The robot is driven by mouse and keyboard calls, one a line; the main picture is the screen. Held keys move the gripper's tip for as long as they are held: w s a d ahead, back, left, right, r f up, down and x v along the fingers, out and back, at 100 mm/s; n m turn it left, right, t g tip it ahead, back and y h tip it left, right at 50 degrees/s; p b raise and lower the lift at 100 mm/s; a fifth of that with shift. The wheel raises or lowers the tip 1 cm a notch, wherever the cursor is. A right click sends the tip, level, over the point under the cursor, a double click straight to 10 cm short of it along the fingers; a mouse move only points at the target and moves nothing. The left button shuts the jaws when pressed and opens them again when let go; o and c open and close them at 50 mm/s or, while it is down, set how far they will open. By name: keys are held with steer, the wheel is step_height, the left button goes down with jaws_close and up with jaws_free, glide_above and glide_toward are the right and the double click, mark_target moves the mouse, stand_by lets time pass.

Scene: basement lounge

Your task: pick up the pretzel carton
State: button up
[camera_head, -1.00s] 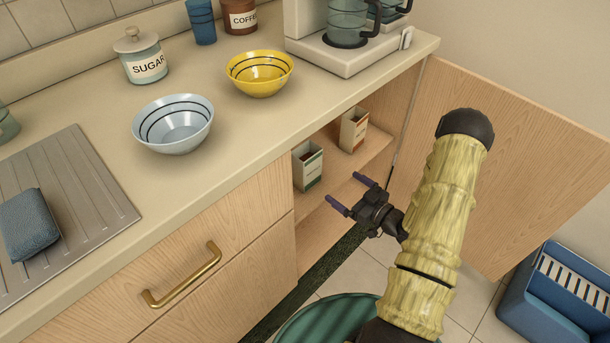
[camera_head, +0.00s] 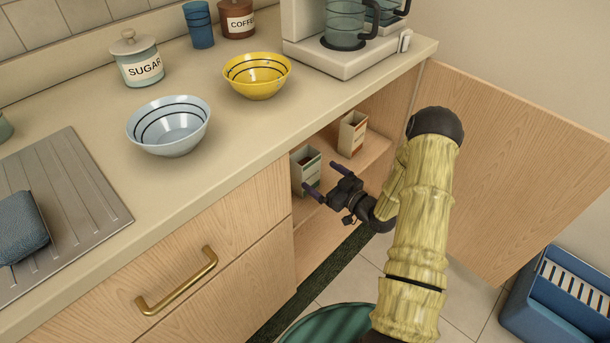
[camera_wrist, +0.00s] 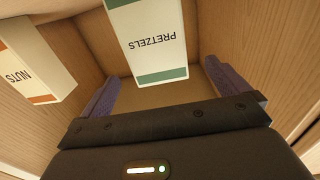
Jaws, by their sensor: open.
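The pretzel carton (camera_wrist: 148,42) is white with green bands and the word PRETZELS, upside down in the wrist view. In the head view it (camera_head: 306,170) stands on the shelf inside the open cabinet, at the left. My gripper (camera_head: 328,180) is open at the cabinet opening, in front of the carton, and its finger overlaps the carton's lower part in the picture. In the wrist view the purple fingers (camera_wrist: 168,88) are spread to either side, with the carton between them in the picture. Nothing is held.
The nuts carton (camera_wrist: 30,62), with orange bands, stands on the same shelf; it also shows in the head view (camera_head: 352,134). The cabinet door (camera_head: 520,170) is open at the right. The countertop (camera_head: 240,130) overhangs the opening. A blue rack (camera_head: 565,295) stands on the floor.

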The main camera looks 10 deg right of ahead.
mark_target(311, 169)
steer(key=shift+x, duration=1.55)
steer(key=shift+w, duration=0.1)
steer(key=b+x, duration=0.1)
steer(key=x, duration=0.4)
steer(key=shift+w+d+r+b, duration=0.1)
steer(key=shift+w+b, duration=0.05)
steer(key=shift+b, duration=0.25)
steer(key=c, duration=1.1)
steer(key=shift+o, duration=0.2)
steer(key=shift+r, duration=0.1)
